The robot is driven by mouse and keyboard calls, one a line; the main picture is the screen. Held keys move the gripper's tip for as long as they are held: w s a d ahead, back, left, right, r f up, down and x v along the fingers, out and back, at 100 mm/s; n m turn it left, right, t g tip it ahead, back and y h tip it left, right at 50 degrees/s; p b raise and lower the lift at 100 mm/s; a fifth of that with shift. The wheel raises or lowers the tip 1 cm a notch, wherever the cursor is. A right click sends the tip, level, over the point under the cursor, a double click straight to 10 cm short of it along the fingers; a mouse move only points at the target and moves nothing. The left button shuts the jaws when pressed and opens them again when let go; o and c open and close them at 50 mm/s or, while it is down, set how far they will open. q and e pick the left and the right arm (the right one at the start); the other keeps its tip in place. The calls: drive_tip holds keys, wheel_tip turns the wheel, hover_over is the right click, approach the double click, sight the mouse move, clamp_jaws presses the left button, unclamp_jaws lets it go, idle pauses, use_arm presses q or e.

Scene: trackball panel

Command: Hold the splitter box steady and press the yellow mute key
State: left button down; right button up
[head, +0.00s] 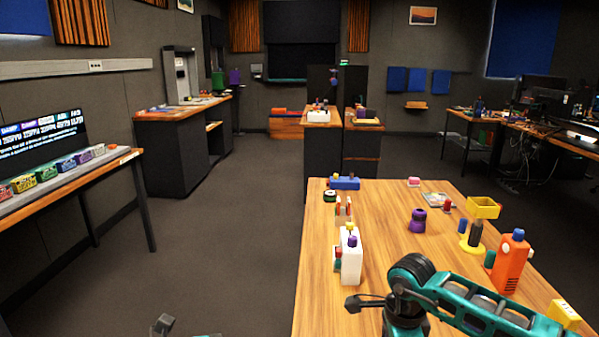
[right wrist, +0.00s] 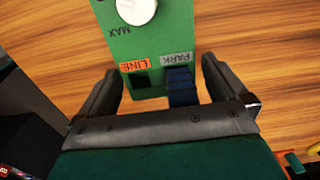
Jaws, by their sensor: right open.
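In the right wrist view a green box (right wrist: 133,48) carries a white knob (right wrist: 137,10), a MAX marking, an orange LINE label (right wrist: 134,65) above a dark socket, and a PARK label with a dark blue plug or strap (right wrist: 181,88). I cannot tell whether it is the splitter box. My right gripper (right wrist: 160,68) is open, its fingers on either side of the box's near end, with gaps visible. In the head view my right gripper (head: 352,303) is near the table's front-left edge. Part of my left gripper (head: 163,325) shows at the bottom, off the table. No yellow mute key can be made out.
A white bottle-like box (head: 351,262) stands on the wooden table (head: 390,215), with small green and red pieces beside it. A purple piece (head: 418,221), an orange bottle (head: 511,264) and a yellow tray (head: 483,207) stand to the right. The table's middle is fairly clear.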

wheel_tip(320, 180, up, 12)
idle(0.4)
idle(0.4)
drive_tip(key=shift+r+p, duration=1.75)
drive_tip(key=shift+r, duration=1.25)
drive_tip(key=shift+r, duration=0.1)
wheel_tip(320, 180, up, 4)
drive_tip(key=shift+f+p, duration=0.1)
drive_tip(key=shift+p, duration=0.85)
